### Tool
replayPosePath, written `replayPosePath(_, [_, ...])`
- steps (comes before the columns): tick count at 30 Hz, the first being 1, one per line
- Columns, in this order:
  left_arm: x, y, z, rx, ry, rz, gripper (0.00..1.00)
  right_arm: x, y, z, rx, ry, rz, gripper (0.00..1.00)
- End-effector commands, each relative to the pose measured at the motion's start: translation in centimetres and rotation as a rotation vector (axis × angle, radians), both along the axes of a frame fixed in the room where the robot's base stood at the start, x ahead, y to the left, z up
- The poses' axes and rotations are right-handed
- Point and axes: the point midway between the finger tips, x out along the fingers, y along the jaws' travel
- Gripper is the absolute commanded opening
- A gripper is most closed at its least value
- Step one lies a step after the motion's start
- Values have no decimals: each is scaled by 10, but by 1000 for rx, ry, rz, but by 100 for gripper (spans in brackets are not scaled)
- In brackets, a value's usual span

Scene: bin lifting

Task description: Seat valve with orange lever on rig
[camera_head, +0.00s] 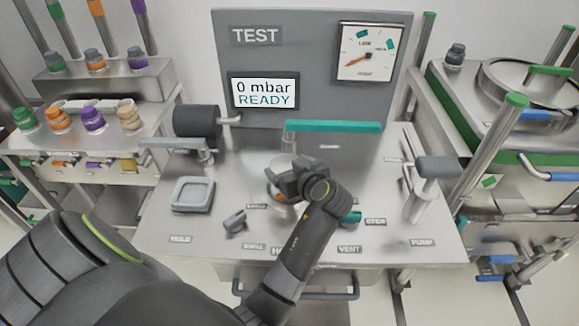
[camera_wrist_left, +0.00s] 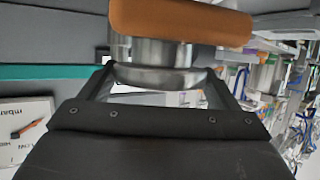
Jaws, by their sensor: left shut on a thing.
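The valve with the orange lever shows in the left wrist view, with its lever (camera_wrist_left: 180,22) at the top and its shiny metal body (camera_wrist_left: 150,53) below. My left gripper (camera_wrist_left: 160,82) is shut on the metal body, with one finger on each side. In the head view my left gripper (camera_head: 284,190) is over the middle of the steel rig top (camera_head: 205,225). A small bit of orange (camera_head: 281,198) shows beneath it. The gripper hides most of the valve and whatever lies under it, so I cannot tell whether the valve touches the rig. My right gripper is not in view.
A teal bar (camera_head: 333,126) crosses behind the gripper. The panel display (camera_head: 264,93) reads 0 mbar READY. A square grey tray (camera_head: 193,194) and a small dark knob (camera_head: 235,220) are at left, a pump handle (camera_head: 437,168) at right. A left shelf holds colour-capped parts (camera_head: 93,120).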

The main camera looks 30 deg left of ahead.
Motion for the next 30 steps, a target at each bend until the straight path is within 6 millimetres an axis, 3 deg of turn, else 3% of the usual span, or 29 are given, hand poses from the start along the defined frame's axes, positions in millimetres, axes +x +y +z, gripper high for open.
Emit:
replayPosePath(8, [1, 0, 3, 3, -6, -1, 29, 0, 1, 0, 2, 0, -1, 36])
replayPosePath(9, [1, 0, 3, 3, -5, 0, 86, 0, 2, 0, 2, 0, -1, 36])
replayPosePath(12, [0, 0, 2, 2, -4, 0, 99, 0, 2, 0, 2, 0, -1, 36])
replayPosePath(23, [0, 0, 0, -1, 2, 0, 100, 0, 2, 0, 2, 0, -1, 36])
replayPosePath(30, [0, 0, 12, -1, 0, 0, 100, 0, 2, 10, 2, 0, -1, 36])
